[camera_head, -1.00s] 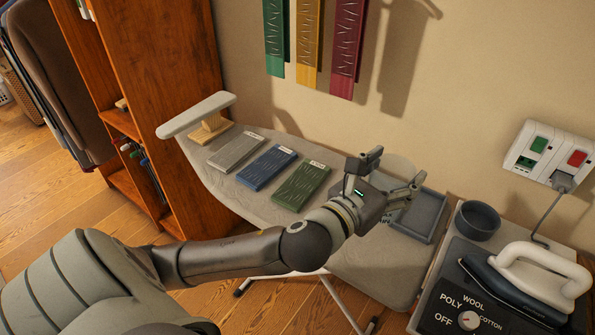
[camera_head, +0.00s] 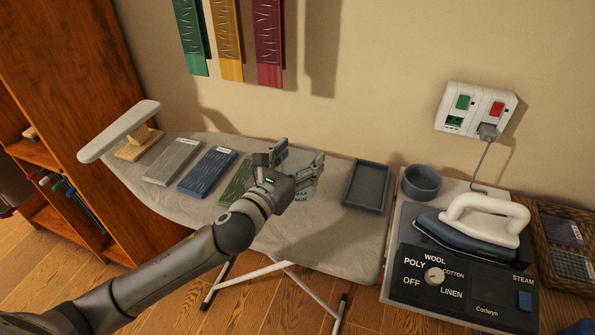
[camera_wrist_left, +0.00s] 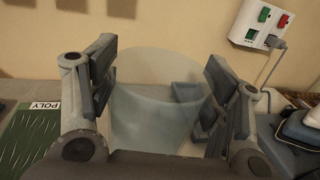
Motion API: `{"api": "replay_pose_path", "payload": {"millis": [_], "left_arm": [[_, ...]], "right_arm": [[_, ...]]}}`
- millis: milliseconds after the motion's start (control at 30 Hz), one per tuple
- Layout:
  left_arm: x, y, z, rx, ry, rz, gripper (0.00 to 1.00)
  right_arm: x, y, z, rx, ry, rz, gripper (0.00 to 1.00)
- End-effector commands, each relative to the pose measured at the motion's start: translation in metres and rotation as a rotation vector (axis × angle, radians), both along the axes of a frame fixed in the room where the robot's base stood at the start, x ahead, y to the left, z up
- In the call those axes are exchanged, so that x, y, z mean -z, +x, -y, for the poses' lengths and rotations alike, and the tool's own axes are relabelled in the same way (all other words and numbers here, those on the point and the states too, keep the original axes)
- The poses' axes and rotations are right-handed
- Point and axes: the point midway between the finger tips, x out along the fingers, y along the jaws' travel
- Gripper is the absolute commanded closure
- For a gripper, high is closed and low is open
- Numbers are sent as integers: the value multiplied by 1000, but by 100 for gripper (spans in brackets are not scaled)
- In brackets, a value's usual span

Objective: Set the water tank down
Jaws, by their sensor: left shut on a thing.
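My left gripper (camera_head: 292,160) is shut on the water tank (camera_head: 301,187), a pale see-through cylinder with dark lettering low on its side. In the left wrist view the tank (camera_wrist_left: 155,105) stands upright between the two fingers. The gripper hides part of it in the head view. The tank is over the grey ironing board (camera_head: 310,235), between the green textured block (camera_head: 234,186) and the empty dark tray (camera_head: 368,186). I cannot tell whether its base touches the board. My right gripper is out of view.
Grey (camera_head: 172,161) and blue (camera_head: 208,172) blocks lie left on the board, near a small sleeve board (camera_head: 120,130). To the right are a round dark bowl (camera_head: 421,182), an iron (camera_head: 478,225) and its control panel (camera_head: 465,275). The board's front right is clear.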

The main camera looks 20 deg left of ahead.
Motion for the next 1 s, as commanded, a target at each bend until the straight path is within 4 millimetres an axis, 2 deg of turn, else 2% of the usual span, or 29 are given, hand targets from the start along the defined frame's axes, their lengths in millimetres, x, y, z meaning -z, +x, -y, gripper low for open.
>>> {"api": "replay_pose_path", "payload": {"millis": [200, 433, 867, 900, 1000], "left_arm": [[14, 11, -5, -1, 1, 1, 68], [45, 13, -6, -1, -3, -2, 68], [51, 13, -6, 0, 1, 2, 68], [51, 13, -7, 0, 2, 1, 27], [51, 13, -7, 0, 2, 1, 14]], "right_arm": [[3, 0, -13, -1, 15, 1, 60], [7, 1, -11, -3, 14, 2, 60], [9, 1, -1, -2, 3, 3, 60], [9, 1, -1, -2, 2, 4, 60], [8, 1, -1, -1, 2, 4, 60]]}}
